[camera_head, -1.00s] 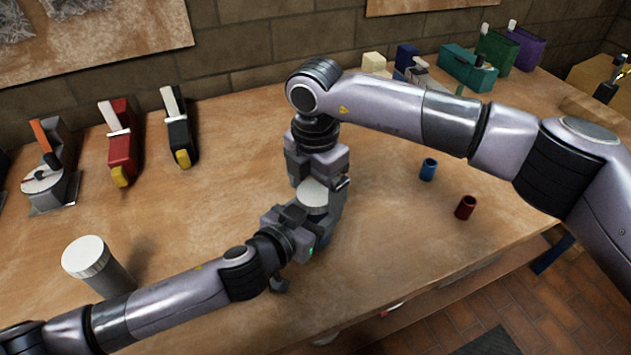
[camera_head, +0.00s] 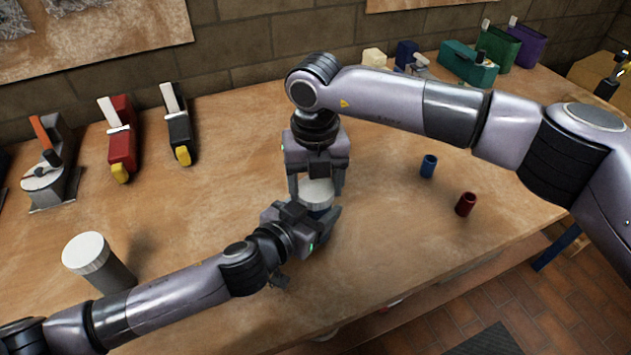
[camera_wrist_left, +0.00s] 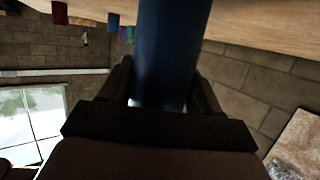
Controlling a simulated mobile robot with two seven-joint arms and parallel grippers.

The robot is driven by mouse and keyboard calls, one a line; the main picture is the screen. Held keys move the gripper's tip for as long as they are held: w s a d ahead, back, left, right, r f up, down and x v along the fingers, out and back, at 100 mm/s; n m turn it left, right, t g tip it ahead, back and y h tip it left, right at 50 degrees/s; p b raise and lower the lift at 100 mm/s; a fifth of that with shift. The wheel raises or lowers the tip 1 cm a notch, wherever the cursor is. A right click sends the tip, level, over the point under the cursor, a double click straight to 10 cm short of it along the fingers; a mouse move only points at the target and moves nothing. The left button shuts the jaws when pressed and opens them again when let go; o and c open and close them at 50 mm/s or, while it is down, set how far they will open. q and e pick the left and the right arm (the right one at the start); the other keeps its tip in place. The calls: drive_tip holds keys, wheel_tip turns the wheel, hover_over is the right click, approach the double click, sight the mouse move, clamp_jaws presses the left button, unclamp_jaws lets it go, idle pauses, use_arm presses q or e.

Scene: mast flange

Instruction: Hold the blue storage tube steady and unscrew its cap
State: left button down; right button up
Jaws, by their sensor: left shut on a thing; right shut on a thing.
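The blue storage tube (camera_wrist_left: 170,55) stands between the two fingers of my left gripper in the left wrist view. In the head view most of it is hidden behind my left gripper (camera_head: 318,222), which is shut on it from the left. Its pale grey-white cap (camera_head: 316,193) shows just above that gripper. My right gripper (camera_head: 317,186) points down from above and is shut on the cap, one finger on each side. I cannot tell whether there is a gap between cap and tube.
A grey tube with a white cap (camera_head: 88,255) stands at the left, near my left forearm. A small blue cup (camera_head: 428,166) and a dark red cup (camera_head: 466,204) stand to the right. Red (camera_head: 121,150) and black (camera_head: 178,138) holders stand at the back left.

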drive_tip(key=shift+n, duration=1.4)
drive_tip(key=o, duration=1.2)
drive_tip(key=shift+c, duration=0.2)
drive_tip(key=shift+s+a, duration=0.1)
drive_tip(key=shift+a, duration=0.05)
